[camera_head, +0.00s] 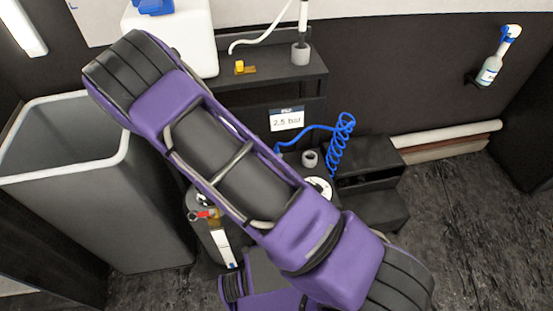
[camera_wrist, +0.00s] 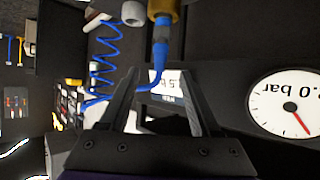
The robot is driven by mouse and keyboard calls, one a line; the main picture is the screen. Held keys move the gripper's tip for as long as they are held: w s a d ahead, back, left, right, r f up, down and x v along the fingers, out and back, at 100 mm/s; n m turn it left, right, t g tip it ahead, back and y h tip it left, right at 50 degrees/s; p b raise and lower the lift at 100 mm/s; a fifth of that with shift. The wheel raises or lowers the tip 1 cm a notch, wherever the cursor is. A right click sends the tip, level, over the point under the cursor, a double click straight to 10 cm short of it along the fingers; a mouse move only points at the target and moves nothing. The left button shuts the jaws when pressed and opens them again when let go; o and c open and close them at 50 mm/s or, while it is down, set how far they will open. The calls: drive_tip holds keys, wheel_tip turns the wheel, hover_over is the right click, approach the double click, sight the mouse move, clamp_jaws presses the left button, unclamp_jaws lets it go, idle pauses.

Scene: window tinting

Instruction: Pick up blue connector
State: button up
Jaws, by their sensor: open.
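The blue connector (camera_wrist: 161,52) shows in the wrist view just beyond my fingertips, joined to a brass fitting (camera_wrist: 163,12). A blue hose (camera_wrist: 150,94) bends away below it, toward the space between my fingers. My gripper (camera_wrist: 157,78) is open, its two dark fingers on either side of that space, with nothing clamped. The connector lies a little above the fingertips in the picture and appears apart from them. In the head view my purple arm hides the gripper and the connector; the blue coiled hose (camera_head: 341,140) shows right of the arm.
A round gauge (camera_wrist: 297,103) sits right of my fingers. In the head view, a "2.5 bar" sign (camera_head: 286,119) hangs below a dark shelf (camera_head: 275,75). A grey bin (camera_head: 65,180) stands left, black steps (camera_head: 368,165) right. A spray bottle (camera_head: 492,60) hangs on the wall.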

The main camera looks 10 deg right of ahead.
sight(276, 150)
drive_tip(key=shift+x, duration=3)
drive_tip(key=shift+s+a+f, duration=0.1)
drive_tip(key=shift+s+f, duration=0.05)
drive_tip(key=shift+f, duration=0.05)
clamp_jaws()
